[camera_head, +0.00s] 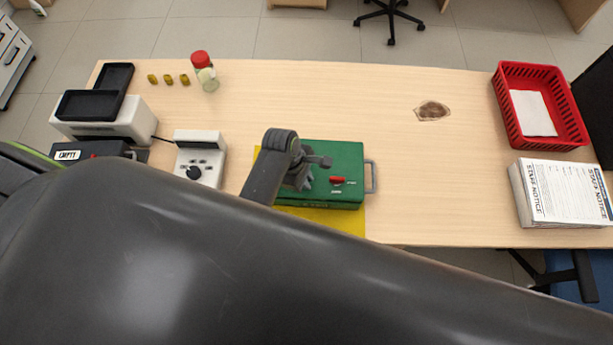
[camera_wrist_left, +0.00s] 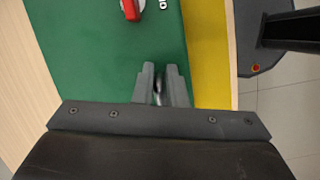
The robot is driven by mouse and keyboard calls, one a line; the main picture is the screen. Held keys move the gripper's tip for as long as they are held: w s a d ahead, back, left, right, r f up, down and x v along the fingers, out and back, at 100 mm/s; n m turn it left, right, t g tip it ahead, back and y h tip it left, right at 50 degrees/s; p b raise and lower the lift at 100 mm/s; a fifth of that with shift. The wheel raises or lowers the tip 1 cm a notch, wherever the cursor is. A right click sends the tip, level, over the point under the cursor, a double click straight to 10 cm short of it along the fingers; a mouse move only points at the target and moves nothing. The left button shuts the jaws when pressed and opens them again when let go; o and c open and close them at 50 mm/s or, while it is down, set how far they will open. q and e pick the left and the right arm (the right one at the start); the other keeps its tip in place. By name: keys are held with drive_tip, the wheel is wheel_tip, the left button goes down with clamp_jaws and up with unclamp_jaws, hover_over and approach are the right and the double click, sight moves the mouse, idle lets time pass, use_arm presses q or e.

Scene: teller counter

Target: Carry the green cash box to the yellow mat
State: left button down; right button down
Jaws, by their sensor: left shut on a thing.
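The green cash box (camera_head: 335,160) is over the yellow mat (camera_head: 340,220), with yellow showing along its front and at its left. I cannot tell whether it rests on the mat or hangs just above it. It has a red latch (camera_head: 337,180) on top and a grey handle (camera_head: 371,177) at its right end. My left gripper (camera_head: 308,175) is at the box's left part, shut on a grey part of it, likely a handle. In the left wrist view the fingers (camera_wrist_left: 161,85) are close together over the green box (camera_wrist_left: 100,60), beside the yellow mat (camera_wrist_left: 208,60). My right gripper is not in view.
A white device (camera_head: 200,150) stands close left of the mat. Black trays (camera_head: 95,103), a red-lidded jar (camera_head: 205,75) and small yellow pieces are at the back left. A red basket (camera_head: 505,105) and a notice stack (camera_head: 565,195) are right. The counter's middle right is clear except a brown patch (camera_head: 432,111).

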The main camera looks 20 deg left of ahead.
use_arm(q)
drive_tip(key=c, duration=1.8)
unclamp_jaws()
drive_tip(key=o, duration=0.3)
drive_tip(key=shift+o, duration=0.2)
drive_tip(key=shift+r, duration=0.1)
drive_tip(key=shift+a+r, duration=0.1)
drive_tip(key=shift+r, duration=0.15)
drive_tip(key=b+v, duration=0.2)
drive_tip(key=v, duration=0.9)
drive_tip(key=shift+r, duration=0.2)
drive_tip(key=shift+s, duration=0.1)
